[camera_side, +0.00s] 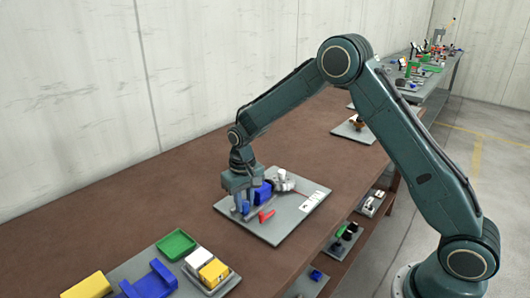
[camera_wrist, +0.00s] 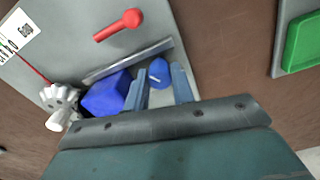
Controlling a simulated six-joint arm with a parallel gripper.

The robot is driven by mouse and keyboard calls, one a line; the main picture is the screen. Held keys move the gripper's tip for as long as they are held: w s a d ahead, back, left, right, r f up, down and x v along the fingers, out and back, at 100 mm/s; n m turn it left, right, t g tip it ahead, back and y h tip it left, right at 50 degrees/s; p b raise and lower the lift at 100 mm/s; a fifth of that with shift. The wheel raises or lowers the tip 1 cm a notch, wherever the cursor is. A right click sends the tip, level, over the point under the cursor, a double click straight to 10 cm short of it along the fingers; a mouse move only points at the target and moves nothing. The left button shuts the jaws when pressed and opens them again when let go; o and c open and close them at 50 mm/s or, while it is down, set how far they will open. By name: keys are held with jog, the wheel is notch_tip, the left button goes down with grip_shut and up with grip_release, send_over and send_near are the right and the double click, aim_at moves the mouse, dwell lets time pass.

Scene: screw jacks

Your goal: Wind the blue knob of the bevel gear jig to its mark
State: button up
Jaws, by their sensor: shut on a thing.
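The bevel gear jig stands on a grey plate (camera_side: 285,222) on the brown bench. My gripper (camera_side: 241,208) points down over the jig and is shut on the blue knob; the fingers also show in the wrist view (camera_wrist: 160,85). A blue block (camera_wrist: 106,97) is beside the knob, with white gears (camera_wrist: 62,103) to its left. A grey rail (camera_wrist: 128,62) runs behind them. I cannot make out the mark.
A red handle (camera_side: 266,215) lies on the plate near my gripper, and a white label (camera_side: 312,201) is at its right. A green tray (camera_side: 176,244), a yellow block (camera_side: 213,272) and a blue bracket (camera_side: 150,281) stand at the front left. Bare bench lies between.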

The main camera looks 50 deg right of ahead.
aim_at(245, 202)
jog(key=o, duration=1)
jog(key=shift+r, duration=0.1)
notch_tip(245, 202, up, 14)
jog(key=shift+f, duration=0.15)
dwell(0.4)
